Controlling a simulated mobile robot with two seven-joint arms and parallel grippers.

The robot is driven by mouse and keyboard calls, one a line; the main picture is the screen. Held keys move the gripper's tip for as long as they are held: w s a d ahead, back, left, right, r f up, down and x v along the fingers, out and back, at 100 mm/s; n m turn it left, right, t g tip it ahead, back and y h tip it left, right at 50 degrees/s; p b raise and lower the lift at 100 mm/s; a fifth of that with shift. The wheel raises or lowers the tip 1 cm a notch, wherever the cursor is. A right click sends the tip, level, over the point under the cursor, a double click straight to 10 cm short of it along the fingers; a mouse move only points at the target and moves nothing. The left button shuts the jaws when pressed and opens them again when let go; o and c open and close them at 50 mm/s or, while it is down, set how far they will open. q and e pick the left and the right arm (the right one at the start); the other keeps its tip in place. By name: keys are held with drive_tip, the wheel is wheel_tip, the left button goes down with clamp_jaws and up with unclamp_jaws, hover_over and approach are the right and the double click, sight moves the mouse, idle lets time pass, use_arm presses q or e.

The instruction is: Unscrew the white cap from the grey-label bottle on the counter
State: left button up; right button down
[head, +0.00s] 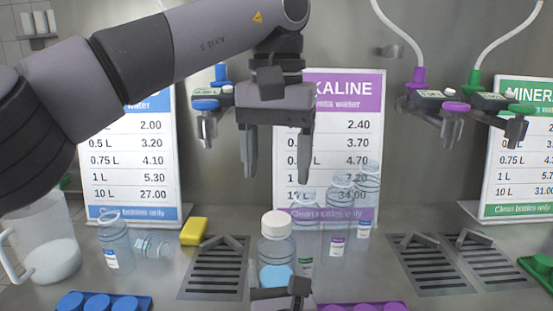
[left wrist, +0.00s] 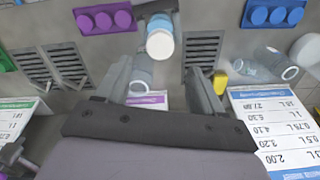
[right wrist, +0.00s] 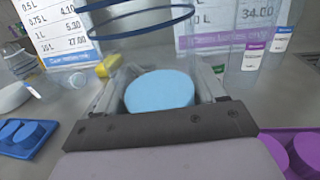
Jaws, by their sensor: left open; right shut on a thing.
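A clear bottle (head: 277,255) with a white cap (head: 276,225) stands upright at the front centre in the head view. Pale blue contents show inside it; no grey label shows from here. My right gripper (head: 282,290) is shut on the bottle's lower part. In the right wrist view the pale blue contents (right wrist: 160,92) show between its fingers. My left gripper (head: 276,160) is open and empty above and behind the cap, fingers pointing down, apart from it. The left wrist view shows the white cap (left wrist: 160,44) beyond the left fingertips.
Several clear bottles (head: 337,220) stand just right of the held one. One bottle (head: 112,240) stands at left beside a lying one (head: 152,247). A yellow sponge (head: 194,231), a jug (head: 50,250), drain grates (head: 215,270) and cap trays (head: 105,303) surround it. Price signs (head: 330,215) stand behind.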

sight(277, 218)
use_arm(q)
drive_tip(key=shift+f+m, duration=0.1)
drive_tip(key=shift+m, duration=0.7)
drive_tip(key=shift+f, duration=3.9)
drive_tip(key=c, duration=1.1)
drive_tip(key=shift+c, duration=0.2)
